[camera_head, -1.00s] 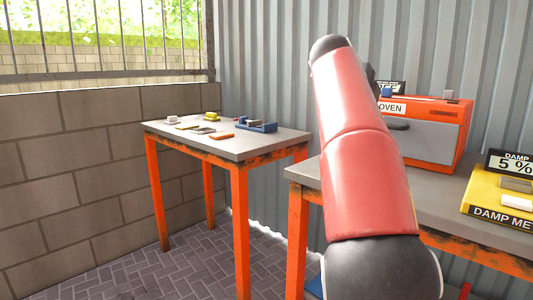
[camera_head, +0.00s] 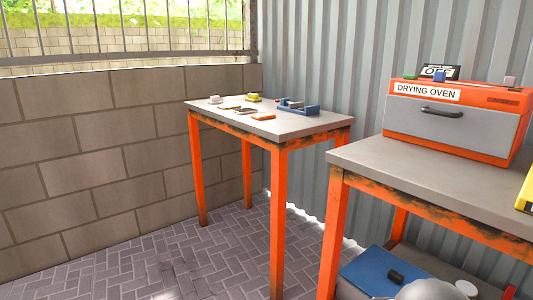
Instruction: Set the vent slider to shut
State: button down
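The orange drying oven (camera_head: 509,137) stands on the right-hand table against the corrugated wall. Its grey front door (camera_head: 452,127) with a dark handle looks closed. On its top are a small blue block (camera_head: 439,76), a green piece (camera_head: 411,77) and a grey knob (camera_head: 510,81); I cannot tell which of these, if any, is the vent slider. A display (camera_head: 438,71) behind the blue block reads OFF and is partly hidden by it. My gripper is not in view; only a rounded grey part of my arm shows at the bottom right.
The right-hand grey table (camera_head: 385,160) has a bare top left of the oven. A yellow device (camera_head: 528,190) is cut off at the right edge. Another table (camera_head: 219,113) holds several small items. A blue item (camera_head: 365,272) lies low under the right-hand table. Paved floor is free at left.

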aim_at(509, 81)
jog(key=k+l+z, duration=0.2)
jog(key=z, duration=0.15)
jog(key=k+l+z, duration=0.15)
jog(key=l+z, duration=0.25)
